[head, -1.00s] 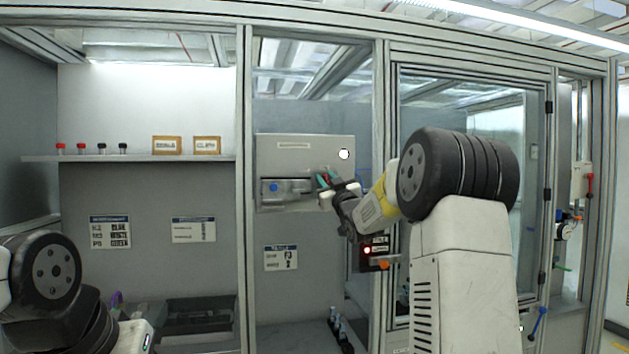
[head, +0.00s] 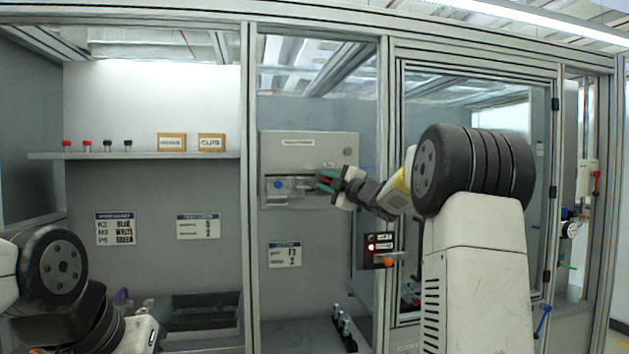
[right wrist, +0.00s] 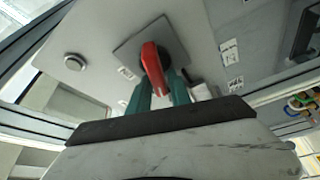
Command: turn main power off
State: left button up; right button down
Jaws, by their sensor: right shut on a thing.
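In the right wrist view a red handle (right wrist: 153,68) stands on a grey square plate (right wrist: 130,50) on the cabinet face. My right gripper (head: 326,180) is at the cabinet's right side, and its teal fingers in the right wrist view (right wrist: 160,90) are shut on the red handle. The fingers partly cover the handle. My left arm is at the lower left of the head view; its fingers do not show.
A black box (head: 378,243) with a red light and an orange knob sits below my right forearm. An aluminium post (head: 384,110) stands right of the cabinet. A shelf (head: 140,155) with two signs is at left.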

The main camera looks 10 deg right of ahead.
jog(key=shift+w+d+f+n+g, duration=0.1)
jog(key=shift+d+f+n+g, duration=0.2)
jog(key=shift+n, duration=0.65)
jog(key=shift+d+f+n+g, duration=0.1)
jog(key=shift+f+n+g, duration=0.3)
jog(key=shift+n, duration=0.55)
jog(key=shift+r, duration=0.15)
jog(key=c, duration=1.4)
grip_release()
jog(key=shift+d, duration=0.15)
jog(key=shift+a+r, duration=0.15)
jog(key=shift+a, duration=0.25)
jog(key=v, duration=0.7)
jog(key=shift+s+d, duration=0.2)
jog(key=shift+s, duration=0.15)
jog(key=shift+r, duration=0.1)
